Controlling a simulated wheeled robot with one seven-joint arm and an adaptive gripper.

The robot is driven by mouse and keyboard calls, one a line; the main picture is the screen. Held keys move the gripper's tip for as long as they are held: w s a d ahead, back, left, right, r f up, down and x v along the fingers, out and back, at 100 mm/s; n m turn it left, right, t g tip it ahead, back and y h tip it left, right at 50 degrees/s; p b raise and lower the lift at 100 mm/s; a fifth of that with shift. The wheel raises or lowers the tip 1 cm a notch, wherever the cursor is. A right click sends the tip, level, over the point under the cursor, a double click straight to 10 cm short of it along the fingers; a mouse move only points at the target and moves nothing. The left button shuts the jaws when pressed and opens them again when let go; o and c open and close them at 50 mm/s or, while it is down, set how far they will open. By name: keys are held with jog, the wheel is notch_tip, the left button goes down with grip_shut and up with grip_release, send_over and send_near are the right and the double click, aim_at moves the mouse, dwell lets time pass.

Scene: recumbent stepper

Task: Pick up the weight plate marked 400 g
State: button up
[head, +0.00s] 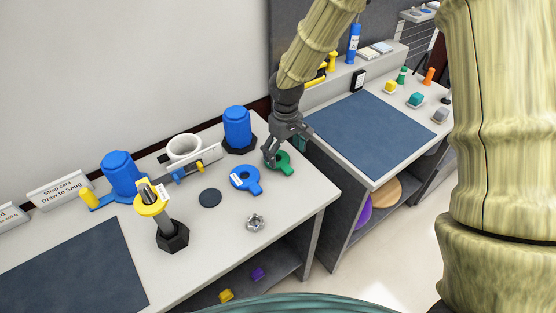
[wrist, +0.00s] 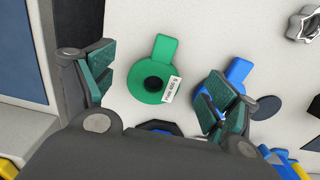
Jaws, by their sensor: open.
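The green weight plate (head: 285,169) lies flat on the white bench near its right edge, a ring with a tab. In the wrist view this green plate (wrist: 146,85) shows a dark centre and a small white label that seems to read 400 g. My gripper (head: 277,152) is open just above it. In the wrist view my gripper's fingers (wrist: 162,88) are on either side of the plate, left and right, with nothing between them gripped. A blue plate (head: 244,178) lies beside it, partly behind the right finger in the wrist view (wrist: 238,72).
A yellow plate (head: 150,208) sits on a post with a black hexagonal base (head: 173,238). A dark disc (head: 210,198), a silver knob (head: 255,222) and blue cylinders (head: 237,128) stand nearby. A second bench with a blue mat (head: 368,136) is to the right, across a gap.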

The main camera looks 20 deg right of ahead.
aim_at(284, 165)
jog(key=shift+f+p, duration=0.5)
jog(key=shift+f, duration=1.85)
grip_shut()
